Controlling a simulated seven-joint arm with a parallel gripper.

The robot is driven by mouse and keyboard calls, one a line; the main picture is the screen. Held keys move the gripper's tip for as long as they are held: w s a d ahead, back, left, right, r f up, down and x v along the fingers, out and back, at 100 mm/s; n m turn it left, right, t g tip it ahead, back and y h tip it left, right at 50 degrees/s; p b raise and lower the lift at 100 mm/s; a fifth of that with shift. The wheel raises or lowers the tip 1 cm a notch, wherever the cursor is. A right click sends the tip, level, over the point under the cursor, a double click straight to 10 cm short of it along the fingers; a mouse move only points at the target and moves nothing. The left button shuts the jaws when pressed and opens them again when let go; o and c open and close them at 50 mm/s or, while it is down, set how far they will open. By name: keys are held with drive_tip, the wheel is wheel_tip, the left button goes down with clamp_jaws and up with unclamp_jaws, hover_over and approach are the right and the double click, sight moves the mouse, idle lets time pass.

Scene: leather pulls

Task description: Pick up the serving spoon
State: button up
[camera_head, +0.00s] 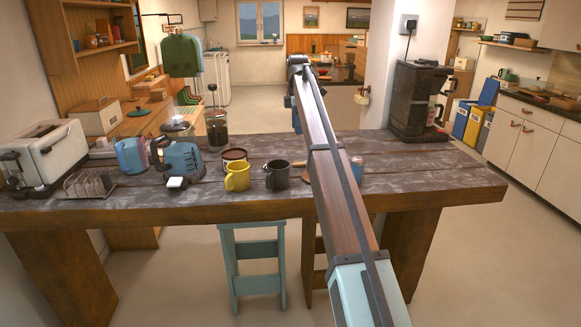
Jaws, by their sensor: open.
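I cannot make out the serving spoon for certain. A short brown wooden piece (299,164) shows on the table between the dark mug and my arm; it may be part of a spoon, and my arm hides whatever lies to its right. My arm reaches out over the table and bends downward at its far end. My gripper (296,128) hangs there, small and mostly hidden behind the arm, near the table's far edge. It is open, and nothing is seen in it.
On the dark wooden table (440,185), a yellow mug (237,177) and dark mug (277,175) stand left of my arm. Blue kettles (183,161), a toast rack (88,184) and toaster (45,155) stand farther left. A coffee machine (415,100) stands back right. The right front is clear.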

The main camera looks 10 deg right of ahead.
hover_over(298, 163)
drive_tip(key=f, duration=0.8)
drive_tip(key=shift+w+a+f, duration=0.15)
drive_tip(key=shift+w+f, duration=0.15)
drive_tip(key=shift+s+f, duration=0.2)
drive_tip(key=shift+f, duration=2.45)
drive_tip(key=shift+c, duration=0.3)
clamp_jaws()
